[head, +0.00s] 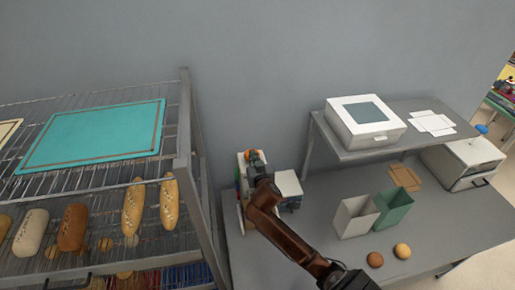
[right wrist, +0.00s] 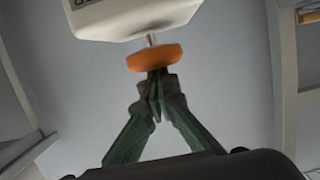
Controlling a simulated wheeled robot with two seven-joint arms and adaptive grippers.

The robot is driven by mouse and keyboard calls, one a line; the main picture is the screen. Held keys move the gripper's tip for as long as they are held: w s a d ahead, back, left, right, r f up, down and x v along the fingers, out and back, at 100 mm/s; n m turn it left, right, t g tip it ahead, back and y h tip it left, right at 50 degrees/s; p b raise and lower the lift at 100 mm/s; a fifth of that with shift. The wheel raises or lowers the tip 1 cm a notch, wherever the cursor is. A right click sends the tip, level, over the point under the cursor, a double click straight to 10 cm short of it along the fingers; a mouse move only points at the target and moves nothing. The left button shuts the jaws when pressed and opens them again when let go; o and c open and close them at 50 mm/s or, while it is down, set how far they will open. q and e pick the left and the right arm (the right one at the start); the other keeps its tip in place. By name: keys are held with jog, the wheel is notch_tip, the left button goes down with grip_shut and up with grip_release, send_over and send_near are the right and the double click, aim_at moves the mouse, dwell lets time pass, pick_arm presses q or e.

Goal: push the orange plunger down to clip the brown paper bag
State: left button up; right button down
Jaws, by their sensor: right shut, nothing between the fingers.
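The orange plunger (head: 254,155) tops a small white device (head: 243,166) at the left end of the grey table. In the right wrist view the plunger (right wrist: 154,58) is a rounded orange knob on a short metal rod from the white body (right wrist: 130,17). My right gripper (right wrist: 157,82) is shut and empty, its fingertips at the knob and seeming to touch it. In the head view my right gripper (head: 257,168) and arm cover much of the device. I cannot make out the brown paper bag; it may be hidden behind my arm. My left gripper is not in view.
A wire rack (head: 186,130) with a teal board (head: 95,137) and loaves stands close on the left. A white box (head: 288,187) sits right of the device. Grey-white (head: 355,217) and green (head: 394,208) open containers and two buns stand further right.

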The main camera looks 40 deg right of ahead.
jog(key=shift+f, duration=0.35)
notch_tip(320, 180, up, 5)
jog(key=p, duration=0.5)
jog(key=shift+a+r, duration=0.1)
jog(key=shift+r, duration=0.05)
pick_arm(q)
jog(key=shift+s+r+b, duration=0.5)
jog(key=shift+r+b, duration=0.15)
jog(key=shift+b, duration=1.05)
pick_arm(e)
jog(key=v, duration=1)
jog(key=shift+f, duration=0.3)
